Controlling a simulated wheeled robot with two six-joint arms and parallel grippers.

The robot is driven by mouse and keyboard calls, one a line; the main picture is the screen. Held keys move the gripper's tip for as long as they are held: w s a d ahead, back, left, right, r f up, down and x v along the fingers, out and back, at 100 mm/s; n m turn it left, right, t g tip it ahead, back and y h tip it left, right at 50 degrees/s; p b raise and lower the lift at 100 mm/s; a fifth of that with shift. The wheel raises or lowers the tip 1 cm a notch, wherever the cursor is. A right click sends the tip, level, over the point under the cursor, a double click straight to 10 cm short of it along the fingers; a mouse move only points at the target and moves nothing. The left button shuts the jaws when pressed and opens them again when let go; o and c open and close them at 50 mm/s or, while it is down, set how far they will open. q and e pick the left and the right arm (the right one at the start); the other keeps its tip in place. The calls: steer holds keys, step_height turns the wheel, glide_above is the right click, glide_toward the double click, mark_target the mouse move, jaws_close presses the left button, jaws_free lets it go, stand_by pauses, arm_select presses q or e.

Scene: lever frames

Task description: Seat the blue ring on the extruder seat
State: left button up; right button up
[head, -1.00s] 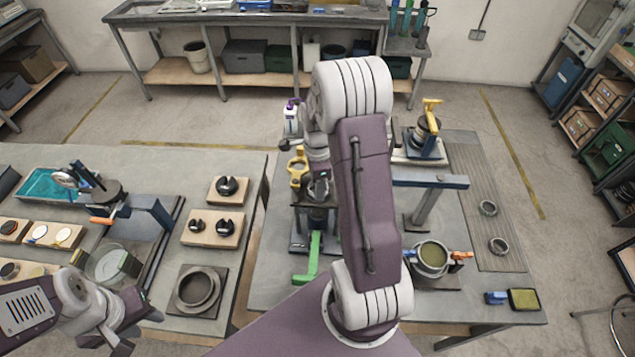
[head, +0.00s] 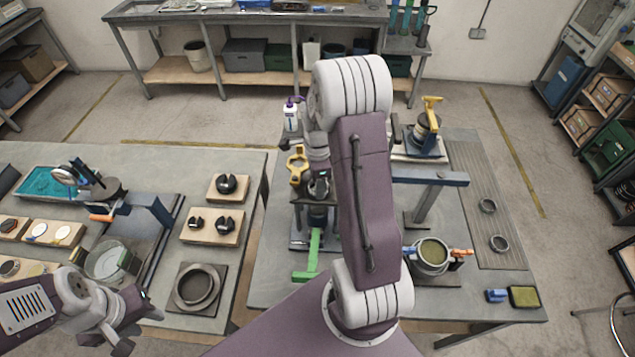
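No blue ring can be made out in the head view. I cannot tell for certain which fixture is the extruder seat. A lever frame with a green handle (head: 314,256) stands on the right bench, partly hidden by my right arm. My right gripper (head: 319,188) points down over this frame; its fingers are too small and covered to read. My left gripper (head: 138,328) is at the lower left, low by the near edge of the left bench, with its fingers apart and nothing seen between them. A dark grey ring-shaped seat (head: 197,287) on a square plate lies beyond it.
Wooden blocks (head: 213,226) with black parts and a blue-post frame with an orange handle (head: 102,217) stand on the left bench. A gap separates the benches.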

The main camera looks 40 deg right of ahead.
steer(key=shift+s+a+f, duration=0.2)
steer(key=shift+s+f, duration=0.15)
steer(key=shift+f, duration=0.1)
steer(key=o, duration=1.5)
steer(key=shift+f, duration=0.1)
step_height(320, 180, up, 10)
steer(key=b, duration=0.1)
steer(key=shift+w+d+b, duration=0.2)
steer(key=shift+w+b, duration=0.2)
steer(key=shift+s, duration=0.1)
